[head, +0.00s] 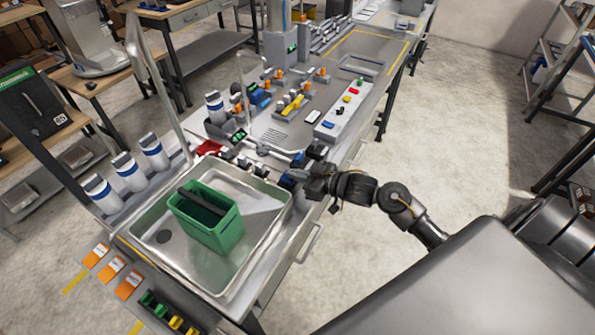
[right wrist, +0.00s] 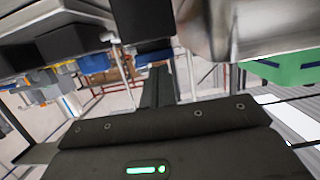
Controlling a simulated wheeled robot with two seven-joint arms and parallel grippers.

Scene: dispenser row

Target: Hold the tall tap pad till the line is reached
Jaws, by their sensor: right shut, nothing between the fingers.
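A tall arched tap (head: 134,45) rises behind the sink (head: 274,222), at its left corner. A green container (head: 228,232) with a dark bar or handle across its top stands in the sink; it also shows at the right of the right wrist view (right wrist: 290,68). No line or water is visible in it. My right gripper (head: 294,180) is shut and empty at the sink's right rim, close to a small blue piece (head: 286,183). I cannot tell whether they touch. A red pad (head: 208,147) lies near the tap's foot; which pad belongs to the tall tap is unclear. My left gripper is out of view.
Several white-and-blue bottles (head: 128,172) stand left of the sink. Small dark levers (head: 243,161) line the sink's back edge. A white panel with coloured buttons (head: 340,116) lies farther along the bench. The floor (head: 460,130) on the right is clear.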

